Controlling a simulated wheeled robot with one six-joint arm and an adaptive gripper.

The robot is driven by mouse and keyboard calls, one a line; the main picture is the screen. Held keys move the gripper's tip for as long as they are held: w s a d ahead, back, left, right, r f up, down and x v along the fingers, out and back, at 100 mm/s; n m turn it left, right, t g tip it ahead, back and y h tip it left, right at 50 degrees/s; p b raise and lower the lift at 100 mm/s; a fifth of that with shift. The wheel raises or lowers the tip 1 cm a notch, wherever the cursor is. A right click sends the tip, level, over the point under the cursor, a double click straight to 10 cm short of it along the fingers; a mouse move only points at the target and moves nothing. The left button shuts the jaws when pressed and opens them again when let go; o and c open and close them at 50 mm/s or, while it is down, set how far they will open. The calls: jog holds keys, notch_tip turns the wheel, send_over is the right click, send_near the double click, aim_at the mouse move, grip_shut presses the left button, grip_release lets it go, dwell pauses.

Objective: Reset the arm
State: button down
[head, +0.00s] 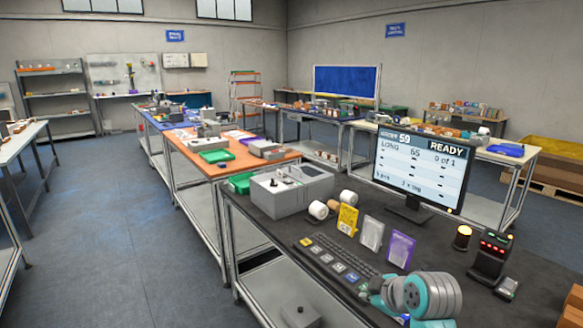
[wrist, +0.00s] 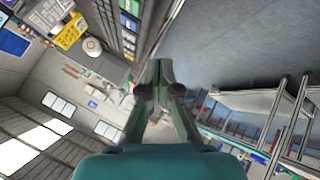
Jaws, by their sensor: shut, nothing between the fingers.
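My gripper (wrist: 158,68) shows in the wrist view with its two dark teal fingers together at the tips and nothing between them. It points out over the room and touches nothing that I can see. In the head view a teal and grey part of my arm shows at the lower right, in front of the dark bench (head: 330,240) and over the near end of the keyboard (head: 335,256). My fingertips cannot be made out in the head view.
Brown boxes (head: 571,308) are at the right edge. Open floor (head: 110,230) lies left.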

jog(key=s+f+m+t+h, duration=0.25)
jog(key=s+f+m, duration=0.45)
jog(key=s+f, duration=1.5)
jog(key=s+r+m+t, duration=0.1)
jog(key=s+m+t, duration=0.15)
jog(key=s, duration=1.35)
jog(key=s+r+m, duration=0.1)
jog(key=s+r, duration=0.4)
jog(key=s, duration=0.2)
jog(key=s+r+m+t, duration=0.1)
jog(key=s+r+m, duration=0.1)
jog(key=s+r, duration=0.3)
jog(key=s, duration=0.3)
jog(key=shift+s, duration=0.15)
